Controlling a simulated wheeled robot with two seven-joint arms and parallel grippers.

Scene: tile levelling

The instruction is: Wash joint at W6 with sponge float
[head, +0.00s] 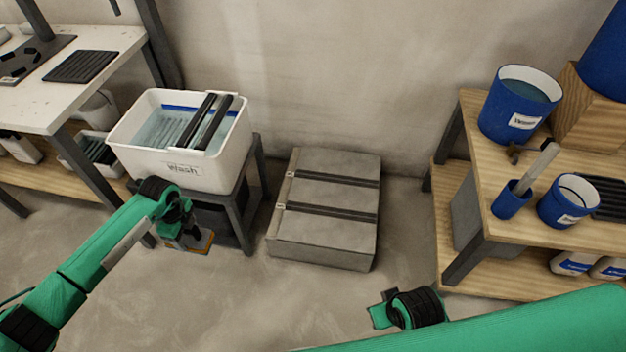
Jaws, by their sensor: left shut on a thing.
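My left gripper (184,232) points down near the front of the wash stand, shut on what looks like the sponge float (205,242). Only a dark top and an orange edge of the float show beside the fingers; the rest is hidden by the gripper. The float is apart from the white wash tub (180,175), which is labelled "Wash" and holds water, with two dark rollers across its right side. My right arm crosses the bottom right, and its wrist end shows at the bottom centre; its fingers are not clear. No joint marked W6 can be made out.
A grey block (330,240) with two dark straps stands on the floor against the wall. A wooden bench (480,200) at the right carries blue buckets (520,105) and a blue cup (511,200). A white table (60,90) is at the left. The middle floor in front is clear.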

